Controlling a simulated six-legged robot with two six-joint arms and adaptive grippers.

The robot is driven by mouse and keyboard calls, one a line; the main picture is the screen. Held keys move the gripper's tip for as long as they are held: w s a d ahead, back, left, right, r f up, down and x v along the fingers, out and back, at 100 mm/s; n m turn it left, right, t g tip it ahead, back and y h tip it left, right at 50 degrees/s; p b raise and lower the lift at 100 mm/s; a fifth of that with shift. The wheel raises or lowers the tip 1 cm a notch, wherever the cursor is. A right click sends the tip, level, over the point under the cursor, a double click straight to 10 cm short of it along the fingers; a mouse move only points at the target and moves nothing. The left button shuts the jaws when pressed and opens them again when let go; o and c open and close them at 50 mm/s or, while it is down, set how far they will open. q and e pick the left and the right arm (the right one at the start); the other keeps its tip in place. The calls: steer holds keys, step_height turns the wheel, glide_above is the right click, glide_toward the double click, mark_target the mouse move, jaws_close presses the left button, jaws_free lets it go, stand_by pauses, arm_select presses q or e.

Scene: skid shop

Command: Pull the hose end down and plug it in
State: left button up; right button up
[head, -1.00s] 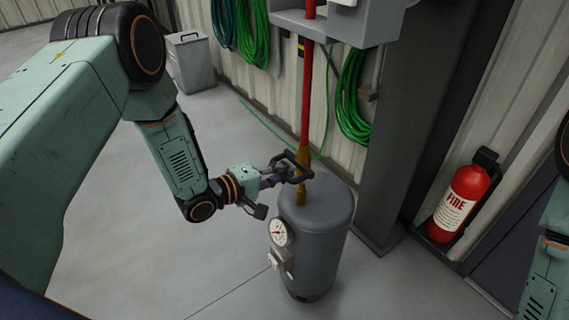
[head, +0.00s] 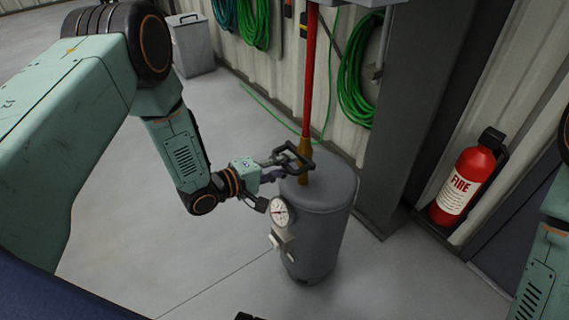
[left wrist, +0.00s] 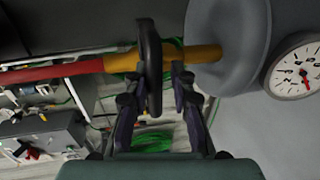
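The red hose (head: 308,75) hangs straight down and ends in a brass-coloured hose end (head: 303,171), which meets the top of the grey tank (head: 325,230). In the left wrist view the brass end (left wrist: 203,54) runs up to the domed tank top (left wrist: 228,30); whether it is locked in is hidden. A black ring-like handle (left wrist: 151,65) surrounds the brass end. My left gripper (left wrist: 158,88) has its fingers on either side of this handle, with a gap visible on the tank side. It looks open. My right gripper does not show.
A pressure gauge (head: 279,212) sticks out of the tank's side near my left wrist. A dark post (head: 405,130) and a red fire extinguisher (head: 465,185) stand to the right. Green hose coils (head: 357,85) hang on the wall. The floor left of the tank is clear.

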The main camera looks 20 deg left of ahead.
arm_select(q)
steer(key=shift+o, duration=1.4)
steer(key=shift+s, duration=0.1)
steer(key=v, duration=1.1)
steer(key=shift+s+a, duration=0.25)
steer(key=shift+a, duration=0.1)
